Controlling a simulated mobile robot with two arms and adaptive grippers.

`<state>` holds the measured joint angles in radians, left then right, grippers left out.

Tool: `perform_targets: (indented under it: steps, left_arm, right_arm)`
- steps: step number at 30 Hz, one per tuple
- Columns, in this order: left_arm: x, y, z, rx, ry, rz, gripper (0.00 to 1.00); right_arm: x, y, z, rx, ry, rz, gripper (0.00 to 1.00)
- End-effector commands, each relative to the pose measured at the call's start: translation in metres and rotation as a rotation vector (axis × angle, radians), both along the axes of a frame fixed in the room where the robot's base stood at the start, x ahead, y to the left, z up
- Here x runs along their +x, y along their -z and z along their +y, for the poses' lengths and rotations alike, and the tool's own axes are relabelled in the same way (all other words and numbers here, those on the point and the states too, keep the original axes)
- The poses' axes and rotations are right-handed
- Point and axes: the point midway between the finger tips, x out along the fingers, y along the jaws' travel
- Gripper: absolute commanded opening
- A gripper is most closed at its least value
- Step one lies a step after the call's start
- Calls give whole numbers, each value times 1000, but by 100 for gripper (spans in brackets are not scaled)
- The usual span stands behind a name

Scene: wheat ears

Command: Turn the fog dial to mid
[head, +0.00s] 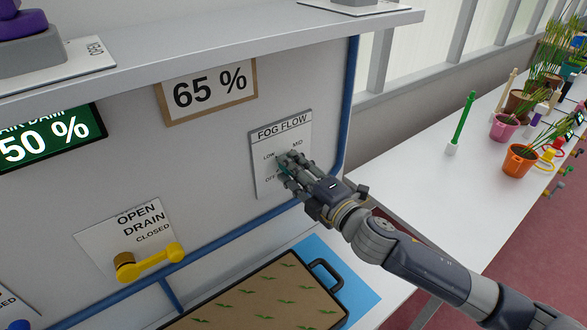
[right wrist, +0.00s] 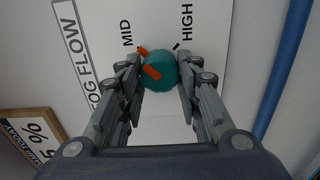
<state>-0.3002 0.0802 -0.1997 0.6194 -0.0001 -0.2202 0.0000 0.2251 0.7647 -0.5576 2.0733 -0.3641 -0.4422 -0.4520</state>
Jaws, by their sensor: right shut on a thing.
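The fog dial (right wrist: 160,72) is a round teal knob on the white FOG FLOW plate (head: 302,127), which is marked OFF, LOW, MID and HIGH. My right gripper (right wrist: 159,75) is shut on the dial, with a finger pair on either side of it. In the right wrist view, an orange mark shows on the dial's face, and another orange piece at its edge lies toward the MID label. A black tick shows near HIGH. In the head view my right gripper (head: 289,167) hides most of the dial and the HIGH label. My left gripper is out of view.
A yellow drain lever (head: 150,262) is on the panel at lower left. A 65 % sign (head: 207,90) hangs above. A tray of seedlings (head: 265,300) with a black handle lies below my right arm. A white table (head: 420,165) with pots stands at right.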

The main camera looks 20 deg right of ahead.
Motion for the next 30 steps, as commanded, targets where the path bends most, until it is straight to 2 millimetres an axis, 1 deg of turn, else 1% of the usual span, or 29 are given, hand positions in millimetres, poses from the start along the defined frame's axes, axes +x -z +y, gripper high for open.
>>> perform_targets:
  steps: [14,15,17,18,26,30]
  left_arm:
    - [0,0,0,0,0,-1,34]
    - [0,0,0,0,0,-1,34]
    - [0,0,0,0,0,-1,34]
    - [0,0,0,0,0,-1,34]
    - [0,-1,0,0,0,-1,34]
    - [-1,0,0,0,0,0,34]
  right_arm:
    - [0,0,-1,-13,1,-5,8]
    - [0,0,-1,-13,1,-5,36]
    - [0,0,-1,-13,1,-5,50]
    - [0,0,-1,-13,1,-5,52]
    - [0,0,0,-12,1,-4,52]
    - [-4,1,-2,-13,1,-3,52]
